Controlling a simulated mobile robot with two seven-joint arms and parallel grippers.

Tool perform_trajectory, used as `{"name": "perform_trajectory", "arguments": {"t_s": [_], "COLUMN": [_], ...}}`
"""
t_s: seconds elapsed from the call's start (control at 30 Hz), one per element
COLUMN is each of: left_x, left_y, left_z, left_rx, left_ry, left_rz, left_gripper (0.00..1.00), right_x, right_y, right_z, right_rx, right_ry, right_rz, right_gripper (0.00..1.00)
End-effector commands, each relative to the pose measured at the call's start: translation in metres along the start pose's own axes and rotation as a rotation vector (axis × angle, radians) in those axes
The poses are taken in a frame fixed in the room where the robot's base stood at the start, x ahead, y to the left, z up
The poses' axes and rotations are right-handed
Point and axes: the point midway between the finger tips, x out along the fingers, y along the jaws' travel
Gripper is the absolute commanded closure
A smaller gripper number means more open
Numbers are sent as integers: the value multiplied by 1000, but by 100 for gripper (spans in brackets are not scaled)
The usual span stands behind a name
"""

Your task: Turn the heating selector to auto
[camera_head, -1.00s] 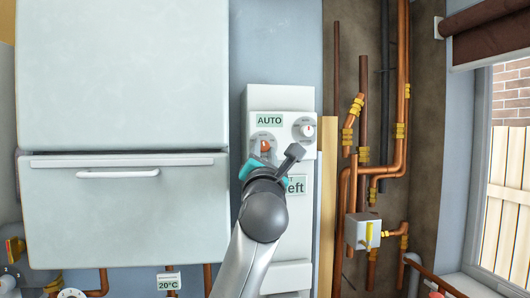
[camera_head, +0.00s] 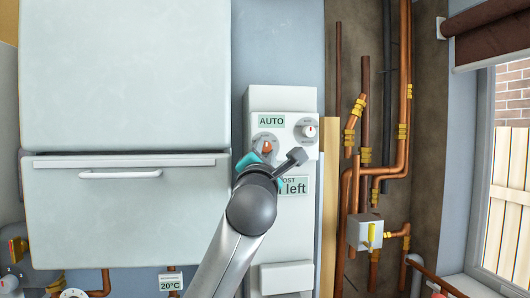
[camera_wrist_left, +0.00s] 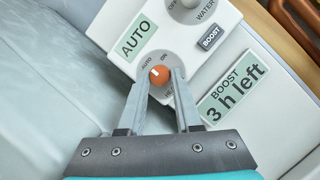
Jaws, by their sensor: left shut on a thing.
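The heating selector is a small orange knob (camera_head: 267,146) on the white control panel (camera_head: 283,98), below a green display reading AUTO (camera_head: 271,120). In the left wrist view the orange knob (camera_wrist_left: 159,76) has a white mark that points to the upper left, towards the small AUTO label (camera_wrist_left: 147,65); ON is printed beside it. My left gripper (camera_head: 265,157) reaches the knob from below; in the left wrist view its fingers (camera_wrist_left: 161,80) are shut on the knob, one on each side. The lettering under the knob is partly hidden by the fingers. My right gripper is not in view.
A white water knob (camera_head: 309,131) with a red mark sits right of the selector. A large white cabinet (camera_head: 125,210) stands left; copper pipes (camera_head: 402,90) run on the right.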

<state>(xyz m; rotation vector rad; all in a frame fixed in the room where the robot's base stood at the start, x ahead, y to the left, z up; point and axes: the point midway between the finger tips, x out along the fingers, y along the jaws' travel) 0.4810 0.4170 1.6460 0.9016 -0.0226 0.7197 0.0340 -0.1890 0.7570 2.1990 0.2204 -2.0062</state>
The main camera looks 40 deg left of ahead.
Motion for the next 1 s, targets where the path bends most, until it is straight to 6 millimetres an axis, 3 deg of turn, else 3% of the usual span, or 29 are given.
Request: {"name": "perform_trajectory", "arguments": {"t_s": [0.03,0.3,0.67,1.0], "left_x": [0,0,-6,-58], "left_y": [1,1,0,-1], "left_z": [0,0,0,-1], "left_rx": [0,-1,-1,-2], "left_ry": [-1,0,-1,-3], "left_rz": [3,2,2,2], "left_gripper": [66,37,37,37], "right_x": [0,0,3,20], "right_y": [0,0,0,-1], "right_z": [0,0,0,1], "right_rx": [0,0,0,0], "right_ry": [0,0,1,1], "right_rz": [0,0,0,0], "right_gripper": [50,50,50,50]}}
